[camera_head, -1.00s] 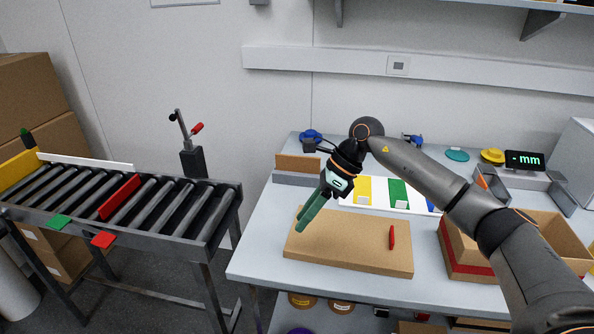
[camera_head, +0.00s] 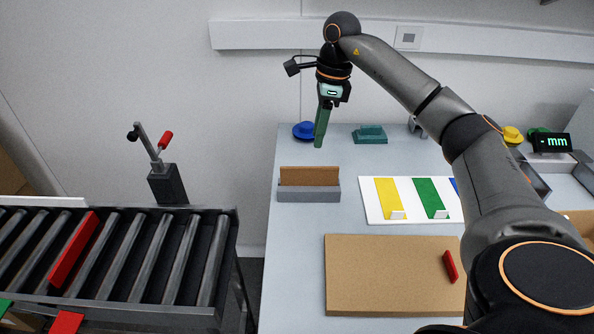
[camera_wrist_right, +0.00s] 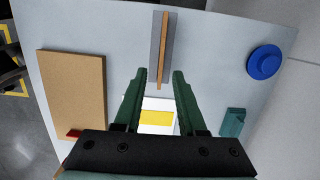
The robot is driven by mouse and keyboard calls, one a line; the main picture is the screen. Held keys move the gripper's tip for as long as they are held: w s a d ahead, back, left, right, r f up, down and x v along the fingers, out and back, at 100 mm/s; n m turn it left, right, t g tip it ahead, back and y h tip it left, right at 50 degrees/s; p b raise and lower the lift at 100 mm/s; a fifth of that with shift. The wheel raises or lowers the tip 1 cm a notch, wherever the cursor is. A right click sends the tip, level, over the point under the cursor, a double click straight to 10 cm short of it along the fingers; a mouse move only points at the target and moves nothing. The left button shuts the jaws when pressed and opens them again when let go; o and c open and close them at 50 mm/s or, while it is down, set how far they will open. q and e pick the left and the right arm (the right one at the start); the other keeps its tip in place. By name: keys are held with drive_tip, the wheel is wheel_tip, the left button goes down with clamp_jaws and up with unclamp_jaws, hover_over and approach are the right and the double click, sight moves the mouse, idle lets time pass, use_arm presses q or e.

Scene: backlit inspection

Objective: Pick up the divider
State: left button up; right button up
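The divider appears to be the thin brown board (camera_head: 309,176) standing upright in a grey slotted holder (camera_head: 308,195) on the table. In the right wrist view, the board (camera_wrist_right: 165,45) is seen edge-on from above, in its grey holder (camera_wrist_right: 155,48). My right gripper (camera_head: 319,145) points down and shows above the board in the head view. In the right wrist view, my right gripper (camera_wrist_right: 160,72) is open and empty, and the board's near end shows between its fingers; a gap remains in the head view. My left gripper is not in view.
A white board (camera_head: 411,213) with coloured strips and a brown mat (camera_head: 380,280) with a red piece (camera_head: 450,266) lie nearby. A blue round object (camera_head: 304,131) and a teal block (camera_head: 370,134) stand behind. A roller conveyor (camera_head: 130,260) is at left.

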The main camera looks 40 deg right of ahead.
hover_over(309, 170)
drive_tip(key=s, duration=0.1)
wheel_tip(309, 170, down, 6)
drive_tip(key=f, duration=0.4)
drive_tip(key=w+f+p, duration=0.1)
drive_tip(key=f, duration=0.1)
drive_tip(key=shift+d, duration=0.2)
clamp_jaws()
drive_tip(key=shift+w, duration=0.1)
